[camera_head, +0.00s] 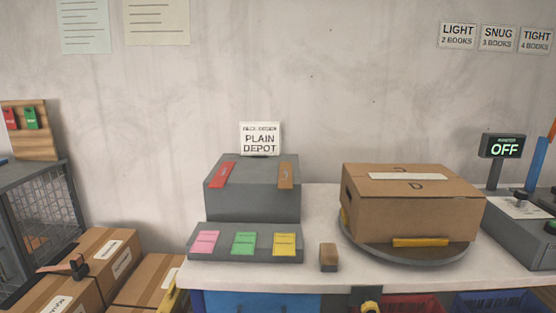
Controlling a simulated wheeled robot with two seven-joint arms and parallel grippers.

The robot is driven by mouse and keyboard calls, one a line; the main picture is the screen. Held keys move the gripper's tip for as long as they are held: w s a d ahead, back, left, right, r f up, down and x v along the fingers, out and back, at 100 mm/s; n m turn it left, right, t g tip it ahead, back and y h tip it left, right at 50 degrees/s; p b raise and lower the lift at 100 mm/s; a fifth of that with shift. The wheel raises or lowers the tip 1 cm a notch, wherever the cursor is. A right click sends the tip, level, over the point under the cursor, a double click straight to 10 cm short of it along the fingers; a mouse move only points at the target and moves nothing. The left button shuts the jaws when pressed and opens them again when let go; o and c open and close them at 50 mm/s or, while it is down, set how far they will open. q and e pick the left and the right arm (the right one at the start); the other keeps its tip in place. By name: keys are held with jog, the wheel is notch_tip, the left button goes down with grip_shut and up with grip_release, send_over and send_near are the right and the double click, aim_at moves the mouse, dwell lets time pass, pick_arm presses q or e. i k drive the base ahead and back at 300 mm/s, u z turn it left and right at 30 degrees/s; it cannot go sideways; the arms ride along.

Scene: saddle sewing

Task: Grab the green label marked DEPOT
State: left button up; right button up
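A green label (244,243) lies on the low front step of a grey stand (253,201) on the white table. It sits between a pink label (206,242) and a yellow label (285,244). Its print is too small to read. A red label (222,175) and an orange-brown label (286,175) lie on the stand's upper step. A second small green tag (32,118) hangs on a wooden board at the far left, its print also unreadable. Neither of my grippers shows in the head view.
A closed cardboard box (411,208) sits on a round grey turntable (415,258) to the right. A small brown block (328,257) stands between stand and turntable. A sign (260,139) above the stand reads PLAIN DEPOT. More boxes (102,255) are stacked at lower left.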

aim_at(244, 243)
jog(key=z, duration=1.15)
jog(key=k, duration=0.65)
jog(key=u, duration=1.2)
jog(key=i, duration=0.5)
